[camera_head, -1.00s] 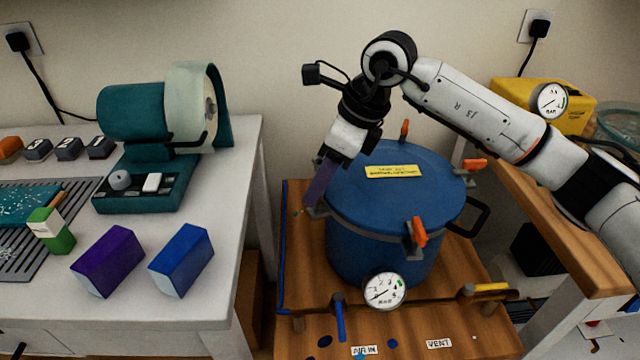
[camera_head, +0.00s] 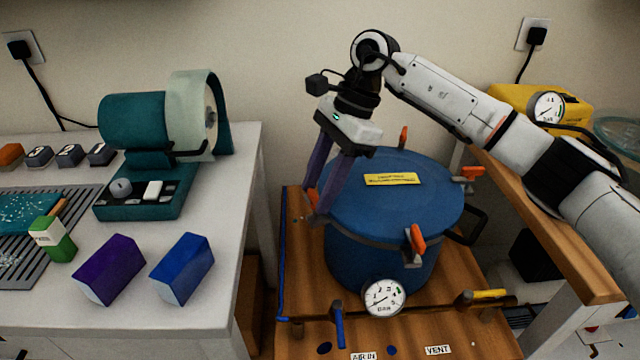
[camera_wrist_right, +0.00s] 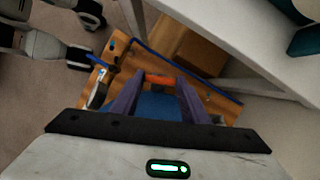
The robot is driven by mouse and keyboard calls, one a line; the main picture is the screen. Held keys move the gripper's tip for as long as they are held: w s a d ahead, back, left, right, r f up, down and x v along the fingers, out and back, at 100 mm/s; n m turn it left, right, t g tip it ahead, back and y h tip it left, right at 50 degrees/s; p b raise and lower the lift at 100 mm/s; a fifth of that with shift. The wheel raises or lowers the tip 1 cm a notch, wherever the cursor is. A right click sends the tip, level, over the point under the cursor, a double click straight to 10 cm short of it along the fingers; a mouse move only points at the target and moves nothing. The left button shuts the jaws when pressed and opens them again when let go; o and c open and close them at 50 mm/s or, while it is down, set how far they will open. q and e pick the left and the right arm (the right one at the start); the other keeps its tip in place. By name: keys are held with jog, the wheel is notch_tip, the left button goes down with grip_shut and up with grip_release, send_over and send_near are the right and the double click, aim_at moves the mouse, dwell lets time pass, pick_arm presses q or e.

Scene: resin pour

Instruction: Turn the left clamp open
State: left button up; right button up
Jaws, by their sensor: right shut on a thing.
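The blue pressure pot (camera_head: 385,200) stands on a wooden board, with its lid on and orange-handled clamps around the rim. My right gripper (camera_head: 316,208) reaches down to the left clamp at the pot's left rim. Its purple fingers are shut on that clamp's orange handle (camera_wrist_right: 160,80), which shows between the fingertips in the right wrist view. The fingers hide much of the clamp in the head view. The front clamp (camera_head: 416,240), right clamp (camera_head: 470,173) and back clamp (camera_head: 404,137) stand apart from the gripper.
A pressure gauge (camera_head: 384,298) sits at the pot's front, between a blue-handled valve (camera_head: 339,325) and a yellow-handled valve (camera_head: 488,295). A white table (camera_head: 225,290) with purple and blue boxes stands left. A wooden shelf edge (camera_head: 545,225) runs below my right arm.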

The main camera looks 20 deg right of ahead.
jog(key=shift+n, duration=0.3)
jog(key=o, duration=1.1)
jog(key=shift+c, duration=0.2)
jog(key=v, duration=1)
jog(key=shift+r, duration=0.2)
